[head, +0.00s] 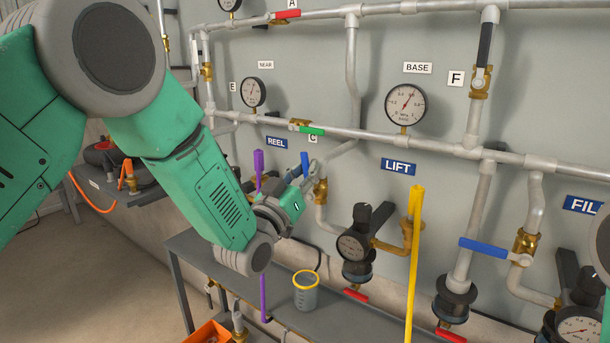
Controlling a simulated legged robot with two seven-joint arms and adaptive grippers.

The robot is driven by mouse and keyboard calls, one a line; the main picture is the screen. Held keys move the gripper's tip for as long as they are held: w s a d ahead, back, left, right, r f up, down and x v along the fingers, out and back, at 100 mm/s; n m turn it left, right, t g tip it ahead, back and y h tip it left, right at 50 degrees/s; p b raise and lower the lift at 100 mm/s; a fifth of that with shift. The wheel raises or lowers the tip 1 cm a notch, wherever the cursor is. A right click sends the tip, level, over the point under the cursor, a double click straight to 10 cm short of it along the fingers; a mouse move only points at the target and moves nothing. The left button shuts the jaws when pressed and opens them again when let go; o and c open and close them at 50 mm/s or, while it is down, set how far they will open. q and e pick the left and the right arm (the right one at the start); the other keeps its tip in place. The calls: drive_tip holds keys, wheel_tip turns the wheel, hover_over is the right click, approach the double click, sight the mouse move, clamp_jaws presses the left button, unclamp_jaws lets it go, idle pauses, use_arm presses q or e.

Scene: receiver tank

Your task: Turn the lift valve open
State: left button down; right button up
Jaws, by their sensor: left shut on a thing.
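The LIFT sign (398,167) hangs on the wall above a dark regulator with a gauge (353,246). A brass valve (320,190) sits on the pipe left of this regulator. Its blue lever (305,163) stands near upright beside the pipe, its tip pointing up. My left gripper (294,186) reaches in from the left and is shut at the blue lever. The fingers and the lower part of the lever overlap, so the exact contact is hidden. My right gripper is not in view.
A purple rod (258,160) passes behind my left arm. A grey cup with a yellow rim (306,294) stands on the dark bench (345,315) below. A second blue lever (483,246) is farther right. Pipes line the wall.

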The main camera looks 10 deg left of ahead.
use_arm(q)
drive_tip(key=shift+s+d+r+m+h, duration=0.2)
drive_tip(key=shift+d+m+h, duration=0.25)
drive_tip(key=shift+m+h, duration=0.5)
drive_tip(key=shift+d+m, duration=0.15)
drive_tip(key=shift+m, duration=0.1)
drive_tip(key=c, duration=1.5)
unclamp_jaws()
drive_tip(key=shift+s, duration=0.2)
drive_tip(key=shift+s+r, duration=0.15)
drive_tip(key=shift+s, duration=0.05)
drive_tip(key=shift+w+f+g, duration=0.15)
drive_tip(key=shift+f+g, duration=0.1)
drive_tip(key=shift+g, duration=0.05)
drive_tip(key=shift+s+a+f, duration=0.15)
drive_tip(key=shift+s+a, duration=0.05)
drive_tip(key=v, duration=1.1)
drive_tip(key=shift+s, duration=0.3)
